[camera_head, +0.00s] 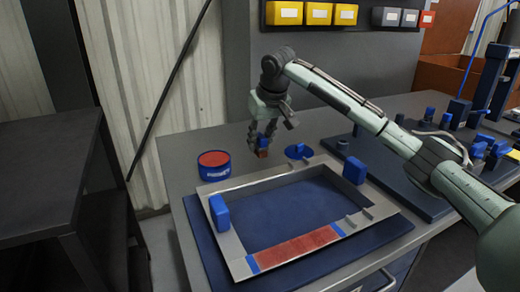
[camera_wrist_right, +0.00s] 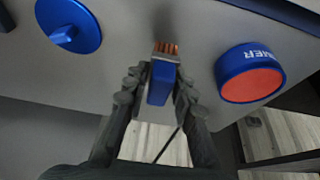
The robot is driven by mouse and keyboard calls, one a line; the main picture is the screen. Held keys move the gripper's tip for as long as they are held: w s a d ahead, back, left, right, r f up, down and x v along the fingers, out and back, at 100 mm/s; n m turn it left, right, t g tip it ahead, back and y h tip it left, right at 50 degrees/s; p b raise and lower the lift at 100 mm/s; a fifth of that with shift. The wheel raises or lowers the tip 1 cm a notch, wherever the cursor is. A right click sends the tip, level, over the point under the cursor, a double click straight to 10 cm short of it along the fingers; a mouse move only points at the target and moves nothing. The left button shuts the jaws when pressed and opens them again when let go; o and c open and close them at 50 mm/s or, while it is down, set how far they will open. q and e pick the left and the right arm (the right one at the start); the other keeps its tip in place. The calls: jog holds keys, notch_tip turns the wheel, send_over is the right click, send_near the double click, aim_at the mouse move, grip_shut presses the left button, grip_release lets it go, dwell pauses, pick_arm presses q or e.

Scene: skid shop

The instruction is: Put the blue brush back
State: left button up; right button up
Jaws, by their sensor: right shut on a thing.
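My right gripper (camera_head: 262,141) is shut on the blue brush, over the back part of the bench. In the head view only a small blue and orange-red bit of the brush (camera_head: 263,153) shows below the fingers. In the right wrist view the blue handle (camera_wrist_right: 159,84) sits between the fingers (camera_wrist_right: 158,76), and the copper-coloured bristles point away from the gripper. A blue tin with a red top (camera_head: 214,165) stands to the left, and a blue round disc with a raised grip (camera_head: 298,151) lies to the right. My left gripper is not in view.
A grey frame (camera_head: 237,250) with a red strip (camera_head: 298,246) and blue blocks lies on a blue mat (camera_head: 200,240) in front. A dark board with several blue-handled tools (camera_head: 478,150) is at right. Yellow bins (camera_head: 318,13) hang behind. A dark shelf (camera_head: 50,170) stands at left.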

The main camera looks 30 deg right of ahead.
aim_at(260, 150)
jog(key=shift+f, duration=1.5)
jog(key=o, duration=1)
jog(key=v, duration=1.2)
jog(key=shift+r, duration=0.15)
